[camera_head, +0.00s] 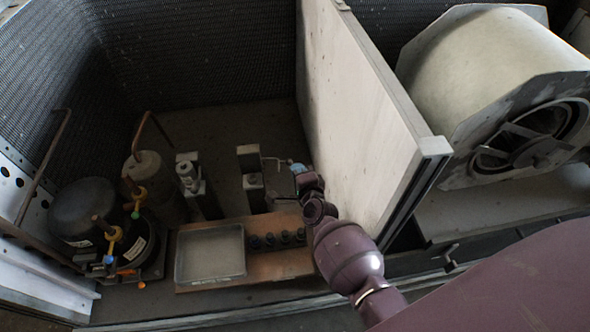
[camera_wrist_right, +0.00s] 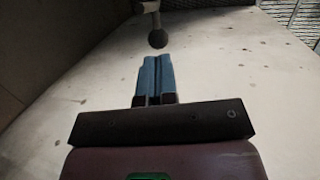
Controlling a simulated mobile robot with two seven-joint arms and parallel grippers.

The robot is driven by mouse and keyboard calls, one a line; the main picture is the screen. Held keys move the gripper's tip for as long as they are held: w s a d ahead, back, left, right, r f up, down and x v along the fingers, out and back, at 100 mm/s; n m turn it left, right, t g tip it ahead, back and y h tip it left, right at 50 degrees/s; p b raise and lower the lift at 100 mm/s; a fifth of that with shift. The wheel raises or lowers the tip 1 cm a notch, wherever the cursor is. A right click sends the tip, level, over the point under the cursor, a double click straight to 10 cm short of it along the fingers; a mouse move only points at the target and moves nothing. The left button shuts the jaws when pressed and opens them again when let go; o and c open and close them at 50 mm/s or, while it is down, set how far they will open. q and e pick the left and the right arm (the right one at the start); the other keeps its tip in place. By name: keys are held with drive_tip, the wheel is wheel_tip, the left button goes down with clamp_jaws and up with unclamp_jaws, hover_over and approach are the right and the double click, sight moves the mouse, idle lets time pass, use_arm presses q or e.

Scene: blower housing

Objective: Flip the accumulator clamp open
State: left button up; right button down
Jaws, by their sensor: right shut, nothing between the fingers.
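My right gripper (camera_head: 295,168) reaches in beside the pale divider panel. Its blue fingers (camera_wrist_right: 154,78) are shut together with nothing between them. Just beyond the fingertips in the right wrist view is a dark rounded knob (camera_wrist_right: 157,38) on a thin stem. A small gap seems to separate knob and fingertips, though contact is hard to judge. In the head view a thin bar (camera_head: 272,159) runs from a dark upright block (camera_head: 250,160) toward my fingers; it may be the clamp's lever. The clamp's own shape is too small to make out. My left gripper is out of view.
The pale divider panel (camera_head: 360,110) stands close to the right of my gripper. A grey tray (camera_head: 210,254) and several dark knobs sit on a brown board (camera_head: 292,262) in front. A tan cylinder (camera_head: 157,185) and black compressor (camera_head: 85,208) stand left. A blower drum (camera_head: 480,70) lies beyond the panel.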

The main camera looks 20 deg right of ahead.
use_arm(q)
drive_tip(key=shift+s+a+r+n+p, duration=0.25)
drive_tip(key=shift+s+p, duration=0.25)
drive_tip(key=shift+p, duration=0.4)
use_arm(e)
drive_tip(key=v, duration=0.9)
drive_tip(key=shift+s+a+r, duration=0.15)
drive_tip(key=shift+s, duration=0.05)
